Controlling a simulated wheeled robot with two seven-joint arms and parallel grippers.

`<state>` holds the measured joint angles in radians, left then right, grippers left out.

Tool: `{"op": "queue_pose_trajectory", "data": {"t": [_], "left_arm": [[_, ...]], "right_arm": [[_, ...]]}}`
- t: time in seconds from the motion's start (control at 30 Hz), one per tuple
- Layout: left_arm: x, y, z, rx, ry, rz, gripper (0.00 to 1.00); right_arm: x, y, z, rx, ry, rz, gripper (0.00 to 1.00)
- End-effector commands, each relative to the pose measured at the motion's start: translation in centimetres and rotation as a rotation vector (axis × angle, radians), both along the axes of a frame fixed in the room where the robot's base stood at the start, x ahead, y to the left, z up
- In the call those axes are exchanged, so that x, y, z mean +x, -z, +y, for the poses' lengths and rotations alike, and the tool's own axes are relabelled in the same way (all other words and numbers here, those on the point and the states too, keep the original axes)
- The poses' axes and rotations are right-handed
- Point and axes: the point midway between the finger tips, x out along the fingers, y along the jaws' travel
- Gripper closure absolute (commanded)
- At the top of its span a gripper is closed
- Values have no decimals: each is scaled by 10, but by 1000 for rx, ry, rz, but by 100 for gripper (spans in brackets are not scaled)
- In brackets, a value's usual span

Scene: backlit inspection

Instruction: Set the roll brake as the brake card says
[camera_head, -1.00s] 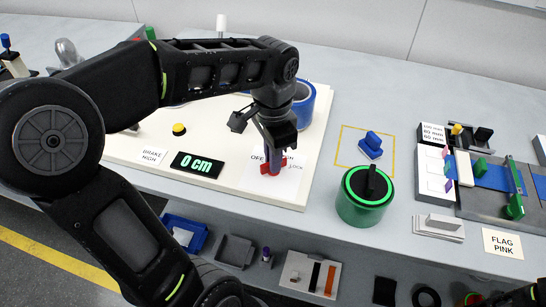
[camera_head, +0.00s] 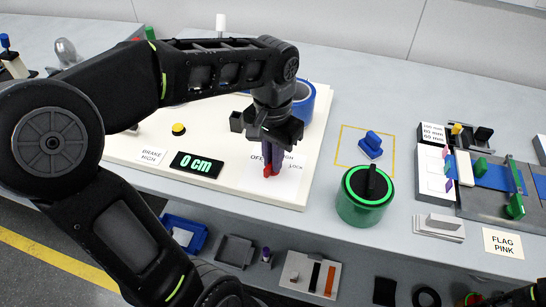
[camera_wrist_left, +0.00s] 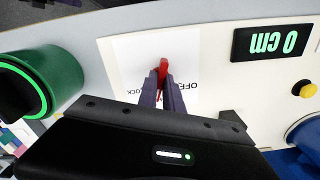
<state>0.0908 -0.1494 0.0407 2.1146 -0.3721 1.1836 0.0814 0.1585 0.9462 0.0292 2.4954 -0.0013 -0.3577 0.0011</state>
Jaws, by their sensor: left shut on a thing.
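The brake card (camera_head: 152,156) lies on the cream board and reads BRAKE HIGH. The roll brake is a small red handle (camera_head: 269,172) on a white label plate (camera_head: 288,186) near the board's front right. The wrist view shows the red handle (camera_wrist_left: 163,66) between my fingers, with OFF to one side and LOCK to the other. My left gripper (camera_head: 272,165) points down from above and is shut on the handle; its dark purple fingers also show in the wrist view (camera_wrist_left: 162,90). The fingers hide part of the handle and lettering.
A black display (camera_head: 197,165) reads 0 cm, with a yellow button (camera_head: 179,129) behind it. A blue roll (camera_head: 305,103) stands behind my gripper. A green canister (camera_head: 364,197) stands right of the board. A FLAG PINK card (camera_head: 502,243) lies far right.

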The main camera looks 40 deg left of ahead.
Motion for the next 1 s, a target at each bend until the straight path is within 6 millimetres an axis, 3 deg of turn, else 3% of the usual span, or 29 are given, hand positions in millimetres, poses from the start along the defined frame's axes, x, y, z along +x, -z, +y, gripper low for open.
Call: {"op": "queue_pose_trajectory", "data": {"t": [0.17,0.2,0.47,0.77,1.0], "left_arm": [[0,0,0,0,1,-1,100],[0,0,0,0,1,-1,89],[0,0,0,0,2,-1,68],[0,-2,0,0,2,-1,68],[1,-29,0,0,1,-5,68]], "right_arm": [[0,0,0,0,0,0,62],[0,0,0,0,0,0,62],[0,0,0,0,0,0,62],[0,0,0,0,0,0,62],[0,-1,0,0,0,0,62]]}}
